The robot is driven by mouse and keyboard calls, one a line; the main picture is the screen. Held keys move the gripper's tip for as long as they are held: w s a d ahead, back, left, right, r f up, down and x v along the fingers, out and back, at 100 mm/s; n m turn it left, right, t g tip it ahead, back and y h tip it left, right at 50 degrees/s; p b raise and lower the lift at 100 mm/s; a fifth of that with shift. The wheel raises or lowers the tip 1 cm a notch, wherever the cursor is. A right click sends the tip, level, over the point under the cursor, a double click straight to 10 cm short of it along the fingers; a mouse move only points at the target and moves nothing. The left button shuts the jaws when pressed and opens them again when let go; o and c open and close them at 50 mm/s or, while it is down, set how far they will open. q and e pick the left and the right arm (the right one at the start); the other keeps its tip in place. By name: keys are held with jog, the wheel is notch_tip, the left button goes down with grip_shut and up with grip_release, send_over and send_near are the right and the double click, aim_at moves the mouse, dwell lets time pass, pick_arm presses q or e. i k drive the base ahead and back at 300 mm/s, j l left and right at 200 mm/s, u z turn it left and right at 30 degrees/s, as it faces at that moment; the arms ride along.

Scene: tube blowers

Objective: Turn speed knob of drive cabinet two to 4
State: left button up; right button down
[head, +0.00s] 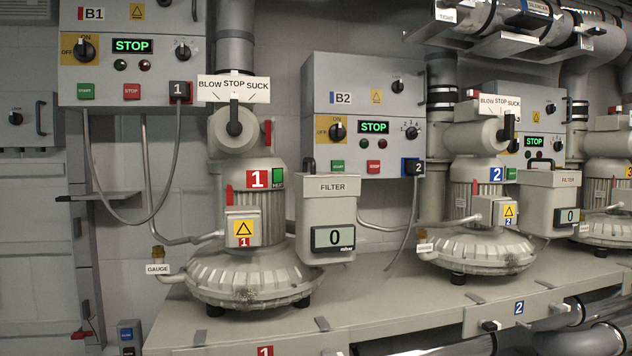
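Drive cabinet two (352,150) is the grey wall box marked B2, in the middle of the head view. Its speed knob (411,132) is a small black knob on the right of the front panel, with small digits around it. I cannot tell for sure which digit its pointer faces. Left of it are a green-lit STOP display (373,127) and a black rotary switch (337,130) on a yellow ON/OFF plate. A green start button (338,166), a red stop button (373,167) and a plug marked 2 (413,167) sit below. Neither gripper is in view.
Blower one (250,275) and its filter box (327,220) stand on the bench (400,290) in front, below cabinet two. Blower two (475,245) stands to the right. Cabinet B1 (100,70) hangs at the left. A cable hangs from plug 2.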

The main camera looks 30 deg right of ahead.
aim_at(412, 133)
jog(key=z, duration=1.4)
